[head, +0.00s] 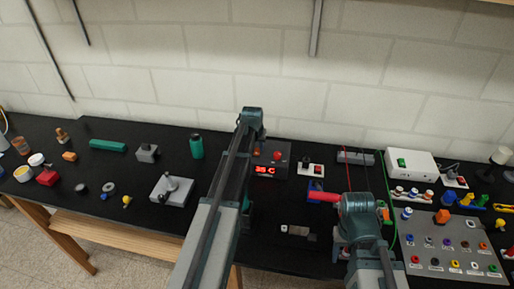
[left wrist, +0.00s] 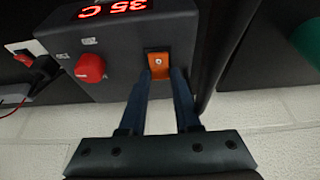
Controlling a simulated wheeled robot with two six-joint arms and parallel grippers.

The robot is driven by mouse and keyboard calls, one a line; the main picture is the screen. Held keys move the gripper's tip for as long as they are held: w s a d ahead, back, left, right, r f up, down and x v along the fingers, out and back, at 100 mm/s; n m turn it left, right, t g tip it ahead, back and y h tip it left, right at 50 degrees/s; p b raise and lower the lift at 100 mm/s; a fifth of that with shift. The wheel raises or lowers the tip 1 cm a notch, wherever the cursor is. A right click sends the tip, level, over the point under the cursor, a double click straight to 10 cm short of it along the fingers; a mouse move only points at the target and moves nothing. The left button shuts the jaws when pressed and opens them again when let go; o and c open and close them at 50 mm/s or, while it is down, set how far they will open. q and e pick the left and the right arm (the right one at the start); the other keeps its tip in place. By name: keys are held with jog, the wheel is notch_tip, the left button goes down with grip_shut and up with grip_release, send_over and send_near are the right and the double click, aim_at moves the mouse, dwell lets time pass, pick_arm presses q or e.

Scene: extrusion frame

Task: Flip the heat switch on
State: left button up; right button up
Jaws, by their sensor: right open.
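The heat box is a dark box (left wrist: 120,45) with a red "35 C" display (left wrist: 115,10) and a red round knob (left wrist: 90,68). Its orange heat switch (left wrist: 158,62) sits on the same face. My left gripper (left wrist: 163,75) has its two dark fingertips at the switch's edge, with a gap between them; whether they touch it is unclear. In the head view the box (head: 285,152) stands at the back beside my left arm, which hides part of it and the fingers. My right gripper (head: 337,228) is low over the bench at the right, its fingers mostly hidden.
Right of the box are a small white switch plate (head: 311,169), a white box with a green button (head: 411,164) and a grey button panel (head: 452,245). A green cylinder (head: 196,146) stands to the left. The wall is close behind.

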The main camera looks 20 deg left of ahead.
pick_arm(q)
grip_shut()
jog(key=shift+w+a+r+g+p, duration=0.1)
jog(key=shift+w+r+g+p, duration=0.05)
jog(key=shift+w+g+p, duration=0.3)
jog(key=shift+w+g+h, duration=0.15)
jog(key=shift+g+h, duration=0.15)
jog(key=shift+g, duration=0.35)
jog(key=shift+f+g, duration=0.2)
jog(key=shift+g, duration=0.2)
pick_arm(e)
jog(key=shift+r, duration=0.7)
pick_arm(q)
jog(key=shift+s, duration=0.2)
jog(key=o, duration=0.5)
grip_release()
jog(key=shift+o, duration=0.2)
jog(key=shift+p, duration=0.35)
pick_arm(e)
jog(key=shift+r, duration=0.1)
